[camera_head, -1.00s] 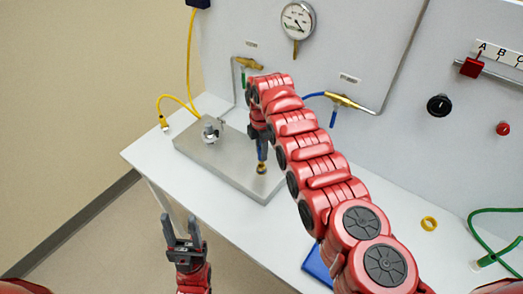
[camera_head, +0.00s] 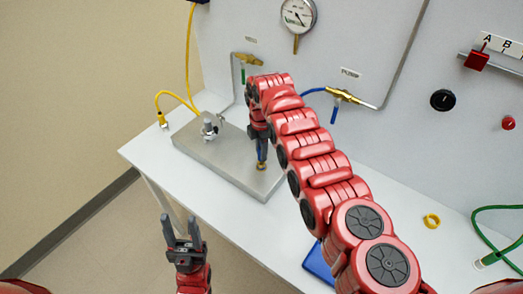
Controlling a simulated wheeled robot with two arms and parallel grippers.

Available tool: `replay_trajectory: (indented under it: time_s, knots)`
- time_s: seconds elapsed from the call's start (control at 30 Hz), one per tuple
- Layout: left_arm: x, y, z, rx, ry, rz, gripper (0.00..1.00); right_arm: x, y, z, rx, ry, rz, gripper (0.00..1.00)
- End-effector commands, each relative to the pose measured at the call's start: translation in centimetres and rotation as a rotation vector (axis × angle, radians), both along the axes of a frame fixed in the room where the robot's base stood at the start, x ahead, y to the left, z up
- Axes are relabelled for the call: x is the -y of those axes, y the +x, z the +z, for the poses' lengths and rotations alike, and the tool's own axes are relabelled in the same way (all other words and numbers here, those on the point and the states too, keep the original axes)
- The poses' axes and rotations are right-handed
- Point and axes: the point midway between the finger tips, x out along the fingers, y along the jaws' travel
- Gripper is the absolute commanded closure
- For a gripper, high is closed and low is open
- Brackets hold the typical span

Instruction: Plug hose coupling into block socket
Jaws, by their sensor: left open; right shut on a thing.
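A grey metal block (camera_head: 220,162) lies on the white bench, with a silver fitting (camera_head: 209,127) on its left part. A brass socket (camera_head: 262,166) stands near its front right end. My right gripper (camera_head: 261,143) points down over that end, shut on a blue hose coupling (camera_head: 262,152). The coupling's lower end meets the brass socket; I cannot tell how deep it sits. My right arm hides part of the hose, which shows again at the panel valve (camera_head: 341,96). My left gripper (camera_head: 181,229) is open and empty, in front of the bench edge.
The wall panel carries a gauge (camera_head: 298,14), a black knob (camera_head: 442,100) and a red slider (camera_head: 476,60).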

Motion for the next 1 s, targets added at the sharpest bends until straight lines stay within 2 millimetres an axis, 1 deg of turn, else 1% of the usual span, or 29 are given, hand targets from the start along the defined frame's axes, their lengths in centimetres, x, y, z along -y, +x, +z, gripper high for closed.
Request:
replay_trajectory:
  time_s: [0.4,0.63,0.67,0.7,0.83,1.0]
  knots:
    - [0.0,0.0,-1.2,0.0,0.0,0.0,0.5,0.0,0.0,-1.1,0.0,0.0,0.0,1.0]
    - [0.0,0.0,-1.4,0.0,0.0,0.0,0.5,0.0,0.0,-1.3,-0.001,0.0,0.0,1.0]
    - [0.0,0.0,-1.4,0.0,0.0,0.0,0.5,0.0,0.0,-1.3,-0.001,0.0,0.0,0.65]
    - [0.0,0.0,-1.4,0.0,0.0,0.0,0.5,0.0,0.0,-1.3,-0.001,0.0,0.0,0.58]
    - [0.0,0.0,-1.4,0.0,0.0,0.0,0.5,0.0,0.0,-1.3,-0.001,0.0,0.0,0.35]
    - [0.0,0.0,-1.4,0.0,0.0,0.0,0.5,0.0,0.0,-1.3,0.0,0.0,0.0,0.34]
